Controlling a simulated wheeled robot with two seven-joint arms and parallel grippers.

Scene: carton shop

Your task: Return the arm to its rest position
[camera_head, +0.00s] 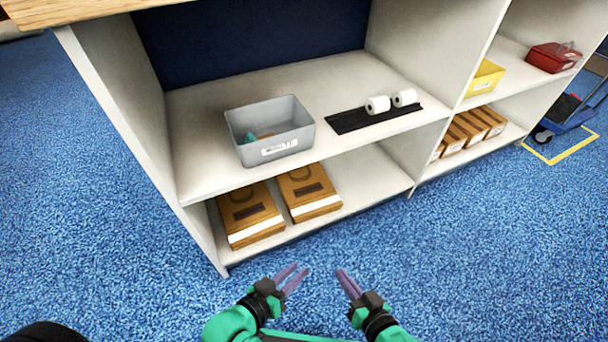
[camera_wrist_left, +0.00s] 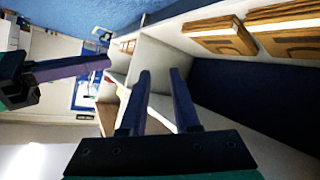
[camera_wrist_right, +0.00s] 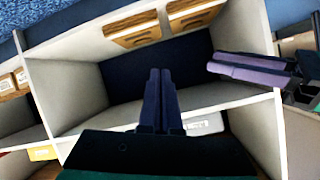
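My left gripper (camera_head: 291,277) is low in the head view, in front of the shelf unit. Its two fingers stand apart with nothing between them, as the left wrist view (camera_wrist_left: 162,75) also shows. My right gripper (camera_head: 345,279) is a little to its right, also in front of the shelf. In the right wrist view (camera_wrist_right: 161,75) its fingers lie together, with nothing seen held. Both grippers are clear of the shelf and its contents.
The white shelf unit (camera_head: 200,178) holds a grey bin (camera_head: 290,140), two white rolls (camera_head: 377,105) on a black mat (camera_head: 345,121), and brown cartons (camera_head: 250,212) below. A yellow bin (camera_head: 484,79) and a red box (camera_head: 549,58) are further right. Blue carpet (camera_head: 480,260) is open in front.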

